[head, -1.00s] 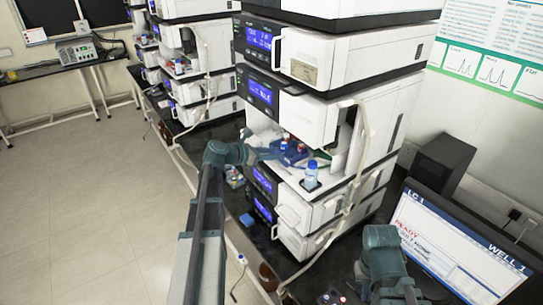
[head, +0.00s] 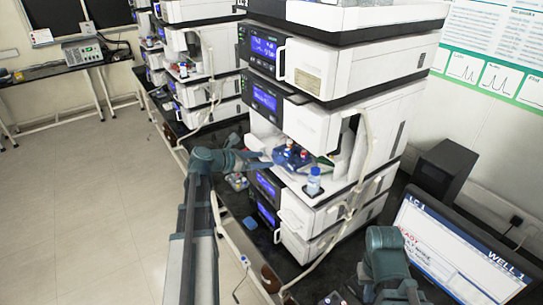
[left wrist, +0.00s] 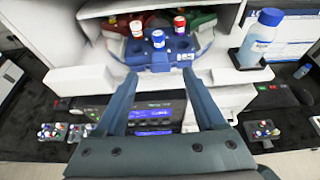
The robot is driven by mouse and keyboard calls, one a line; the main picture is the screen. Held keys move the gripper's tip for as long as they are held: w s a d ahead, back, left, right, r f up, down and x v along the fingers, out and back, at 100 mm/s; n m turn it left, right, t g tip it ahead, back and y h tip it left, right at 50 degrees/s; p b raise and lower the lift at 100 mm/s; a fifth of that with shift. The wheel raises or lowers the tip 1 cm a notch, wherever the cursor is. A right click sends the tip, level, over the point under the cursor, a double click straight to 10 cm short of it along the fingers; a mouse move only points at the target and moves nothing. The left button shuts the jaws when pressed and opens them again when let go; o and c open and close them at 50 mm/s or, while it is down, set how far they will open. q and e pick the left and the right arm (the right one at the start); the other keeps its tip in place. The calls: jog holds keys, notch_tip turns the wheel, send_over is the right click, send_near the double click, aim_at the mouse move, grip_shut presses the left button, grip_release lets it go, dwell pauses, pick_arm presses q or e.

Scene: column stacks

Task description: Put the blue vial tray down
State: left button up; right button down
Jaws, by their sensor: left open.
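In the head view my left gripper (head: 266,161) is at the bay's left front edge. My right gripper (head: 401,291) is low at the right, partly cut off by the frame's lower part; its jaws are unclear.
A blue-capped bottle (head: 314,181) stands right of the tray on the bay's front ledge. Red (left wrist: 127,23) and green (left wrist: 200,20) trays sit behind the blue one. Small vial racks (left wrist: 263,131) are on the dark bench below. A monitor (head: 455,250) stands at right.

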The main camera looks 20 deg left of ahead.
pick_arm(q)
jog(key=p+v, duration=0.1)
jog(key=v, duration=0.4)
jog(key=shift+s+a+r, duration=0.1)
jog(key=shift+s+a, duration=0.05)
jog(key=shift+s, duration=0.1)
jog(key=s+d+f+m+g, duration=0.2)
jog(key=d+f+m+g, duration=0.15)
jog(key=d+m, duration=0.4)
jog(key=s+d+f+m+g, duration=0.2)
jog(key=d+f+m+g, duration=0.1)
jog(key=d+f+m, duration=0.4)
jog(key=s+d+f+m+g+y+b, duration=0.2)
jog(key=s+d+f+m+y+b, duration=0.2)
jog(key=d+m, duration=0.5)
jog(key=s+d+f+m+g+y+b, duration=0.3)
jog(key=s+d+f+m+y+b, duration=0.1)
jog(key=s+d+f+m+b, duration=0.4)
jog(key=s+d+f+m, duration=0.2)
jog(key=s+d+f, duration=0.1)
jog(key=shift+s+f, duration=0.2)
